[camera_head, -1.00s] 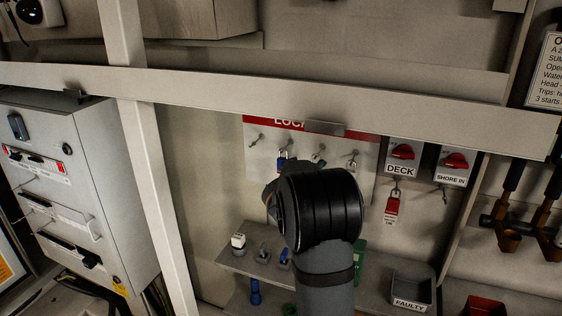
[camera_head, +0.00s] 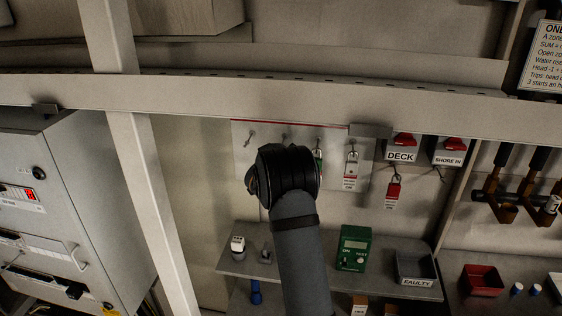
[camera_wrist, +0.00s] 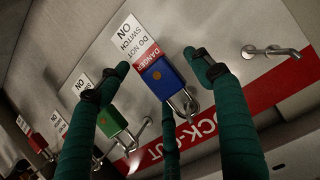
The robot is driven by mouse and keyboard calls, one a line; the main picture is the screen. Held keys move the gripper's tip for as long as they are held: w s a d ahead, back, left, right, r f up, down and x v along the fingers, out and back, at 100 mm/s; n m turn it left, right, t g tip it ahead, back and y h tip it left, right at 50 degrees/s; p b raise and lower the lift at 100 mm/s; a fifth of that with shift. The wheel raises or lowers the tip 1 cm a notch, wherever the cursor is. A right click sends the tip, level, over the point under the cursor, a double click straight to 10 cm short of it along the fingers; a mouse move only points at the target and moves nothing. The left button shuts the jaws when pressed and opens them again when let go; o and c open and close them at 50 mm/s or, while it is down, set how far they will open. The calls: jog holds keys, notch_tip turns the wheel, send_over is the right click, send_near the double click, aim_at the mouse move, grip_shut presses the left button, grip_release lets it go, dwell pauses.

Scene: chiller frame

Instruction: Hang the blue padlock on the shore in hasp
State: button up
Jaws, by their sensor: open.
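The blue padlock (camera_wrist: 166,82) hangs by its shackle on the lock-out board, with a red and white danger tag (camera_wrist: 138,45) beside it. My gripper (camera_wrist: 150,76) is open in the wrist view, its green fingers spread either side of the padlock with gaps showing. In the head view my wrist and forearm hide the gripper and the blue padlock. The shore in hasp (camera_head: 442,173) hangs under the SHORE IN label (camera_head: 448,159), right of the board, with no padlock visible on it.
A green padlock (camera_wrist: 110,121) and a red one (camera_wrist: 38,142) hang near the blue one. A tagged red padlock (camera_head: 393,190) hangs under DECK. Below are a shelf (camera_head: 236,263), a green tester (camera_head: 354,248) and a FAULTY bin (camera_head: 415,266). A beam (camera_head: 220,102) crosses in front.

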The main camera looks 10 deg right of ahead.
jog(key=c, duration=1.4)
